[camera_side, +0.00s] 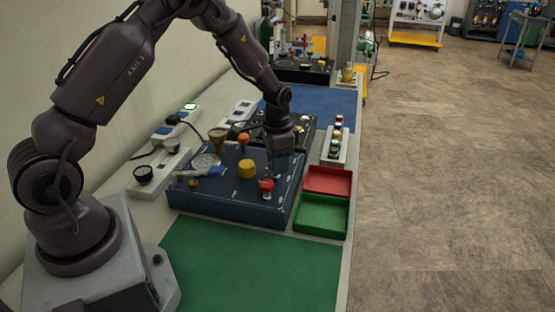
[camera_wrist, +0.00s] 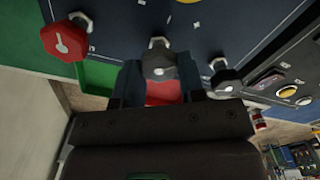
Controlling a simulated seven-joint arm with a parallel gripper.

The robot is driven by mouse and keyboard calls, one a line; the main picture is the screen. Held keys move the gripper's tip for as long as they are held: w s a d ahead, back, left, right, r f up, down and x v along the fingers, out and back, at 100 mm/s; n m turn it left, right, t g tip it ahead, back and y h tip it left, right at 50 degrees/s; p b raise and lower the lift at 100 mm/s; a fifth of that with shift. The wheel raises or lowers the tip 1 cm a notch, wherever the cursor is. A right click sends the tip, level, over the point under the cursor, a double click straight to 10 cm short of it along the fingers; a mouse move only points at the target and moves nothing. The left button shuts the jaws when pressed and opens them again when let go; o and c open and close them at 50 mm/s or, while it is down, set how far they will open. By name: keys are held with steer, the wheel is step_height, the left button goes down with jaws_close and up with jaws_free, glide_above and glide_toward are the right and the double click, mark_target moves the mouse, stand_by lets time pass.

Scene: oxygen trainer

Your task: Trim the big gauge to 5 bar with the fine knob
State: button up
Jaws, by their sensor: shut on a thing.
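The dark blue trainer panel (camera_side: 228,204) stands on the bench. A round pale gauge (camera_side: 206,161) lies at its left rear; its reading is too small to tell. My gripper (camera_side: 277,172) points down at the panel's right side, behind the red knob (camera_side: 266,186). In the wrist view, my gripper (camera_wrist: 160,78) is shut on a dark grey knob (camera_wrist: 158,60), with a finger on either side. The red knob (camera_wrist: 65,40) with a white mark is left of it, and a black knob (camera_wrist: 226,78) is right of it. No label names the gripped knob legibly.
A yellow knob (camera_side: 247,169) stands mid-panel, with an orange-topped part (camera_side: 243,138) behind. A red tray (camera_side: 327,181) and a green tray (camera_side: 321,216) sit right of the panel. The green mat (camera_side: 250,265) in front is clear.

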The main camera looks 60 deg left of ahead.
steer(key=shift+a+n, duration=0.1)
steer(key=shift+n, duration=3.1)
steer(key=o, duration=0.9)
steer(key=shift+o, duration=0.2)
step_height(320, 180, up, 13)
